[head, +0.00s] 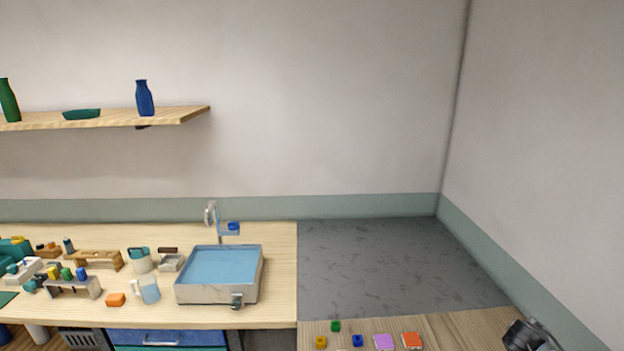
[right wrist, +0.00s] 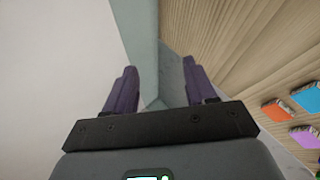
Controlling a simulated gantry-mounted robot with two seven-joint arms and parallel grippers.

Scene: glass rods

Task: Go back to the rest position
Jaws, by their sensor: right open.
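My right gripper (right wrist: 159,68) is open and empty in the right wrist view, its two dark fingers well apart. Between and beyond them are the pale wall, the grey-green wall band and a wooden surface. A dark part of my right arm (head: 530,338) shows at the bottom right corner of the head view, beside the right wall. My left gripper is in neither view. I cannot make out any glass rods.
A wooden counter (head: 275,310) at left holds a sink-like tray (head: 190,296), cups and several small items. A shelf (head: 170,117) hangs above. Small coloured blocks, including an orange one (head: 412,340) and a purple one (head: 384,342), lie on the front wooden surface. The grey surface (head: 390,265) is clear.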

